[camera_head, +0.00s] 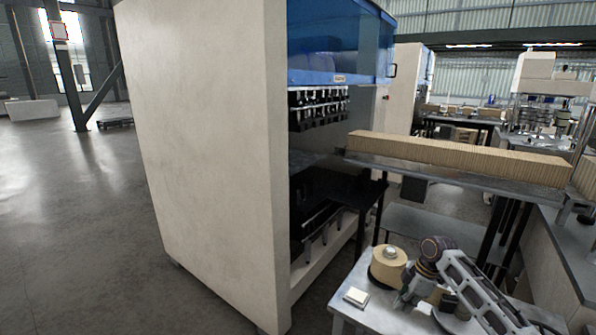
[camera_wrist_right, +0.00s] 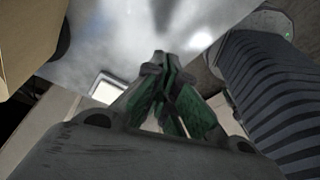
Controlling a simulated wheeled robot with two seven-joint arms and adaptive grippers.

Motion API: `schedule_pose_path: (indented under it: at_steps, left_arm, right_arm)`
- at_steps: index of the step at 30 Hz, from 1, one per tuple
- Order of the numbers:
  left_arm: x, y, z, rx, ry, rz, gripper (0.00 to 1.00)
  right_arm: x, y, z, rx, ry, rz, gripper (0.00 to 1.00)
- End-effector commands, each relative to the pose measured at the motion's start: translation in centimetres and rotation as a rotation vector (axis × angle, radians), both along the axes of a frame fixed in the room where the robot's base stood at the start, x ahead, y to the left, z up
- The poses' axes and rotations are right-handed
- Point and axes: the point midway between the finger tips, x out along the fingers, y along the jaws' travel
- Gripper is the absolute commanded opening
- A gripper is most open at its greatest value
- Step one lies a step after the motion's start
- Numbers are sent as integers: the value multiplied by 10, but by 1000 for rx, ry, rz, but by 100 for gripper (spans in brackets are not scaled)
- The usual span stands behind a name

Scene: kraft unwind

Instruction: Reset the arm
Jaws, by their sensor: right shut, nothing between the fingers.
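My right gripper (camera_head: 405,299) is low over the small metal table at the lower right, in front of a tan kraft roll (camera_head: 388,268). In the right wrist view the fingers of my right gripper (camera_wrist_right: 166,62) are drawn together with nothing between them. They have green inner pads. My right arm folds in from the lower right, its elbow-like joint raised beside the roll. The roll sits upright on the table, with a pale metal piece on top. A tan surface at the upper left of the wrist view is cut off. My left gripper is not in view.
The small table (camera_head: 385,317) carries a pale square block (camera_head: 356,297) near its left edge. A large cream machine (camera_head: 205,150) with a blue hood (camera_head: 335,45) stands left of centre. A long tan stack (camera_head: 460,158) lies on a metal shelf behind. Open floor (camera_head: 90,230) spreads at the left.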

Motion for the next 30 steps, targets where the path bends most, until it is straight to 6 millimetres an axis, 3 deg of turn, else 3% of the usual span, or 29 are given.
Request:
schedule_pose_path:
  at_steps: [3,12,30]
  left_arm:
    - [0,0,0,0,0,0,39]
    - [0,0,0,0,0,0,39]
    - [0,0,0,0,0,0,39]
  right_arm:
    - [-16,21,-20,-11,8,-21,0]
    - [-53,62,-54,-34,11,-96,0]
    - [-133,122,-90,-35,-11,-321,0]
